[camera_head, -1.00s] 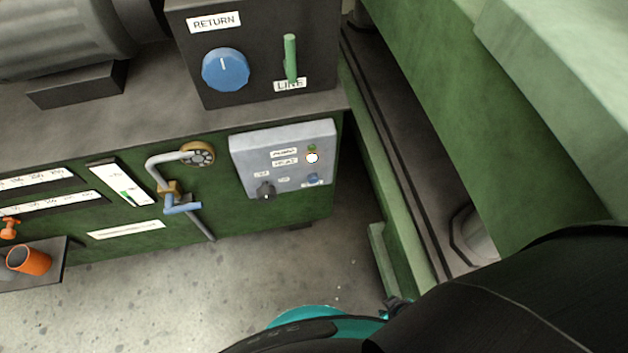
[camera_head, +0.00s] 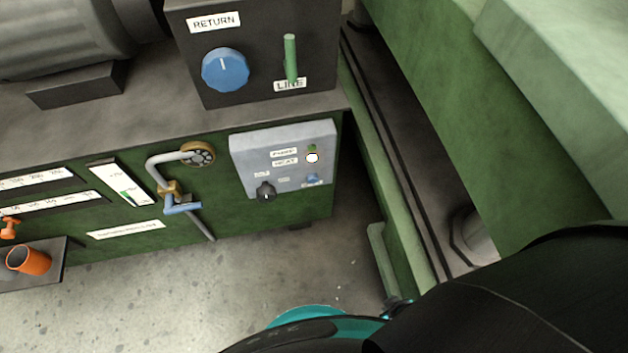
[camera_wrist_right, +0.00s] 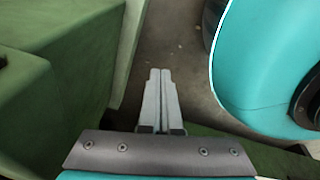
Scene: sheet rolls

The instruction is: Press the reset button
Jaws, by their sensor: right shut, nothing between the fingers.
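A grey control panel (camera_head: 245,150) is on the front of the green machine in the head view. A small blue button (camera_head: 313,178) sits at its lower right, with a small label below that is too blurred to read. A dark knob (camera_head: 265,191) is at its lower left, and a lit white lamp (camera_head: 312,158) is at upper right. My right gripper shows in the right wrist view (camera_wrist_right: 160,75), its two grey fingers together and empty, apart from the panel. In the head view my right arm mostly hides it. My left gripper is not in view.
A dark box above the panel carries a large blue knob (camera_head: 225,69) and a green lever (camera_head: 290,58). A bent pipe with a blue-handled valve (camera_head: 182,208) is left of the panel. Green machine walls (camera_head: 450,100) stand at the right. Speckled floor (camera_head: 220,285) lies open below the panel.

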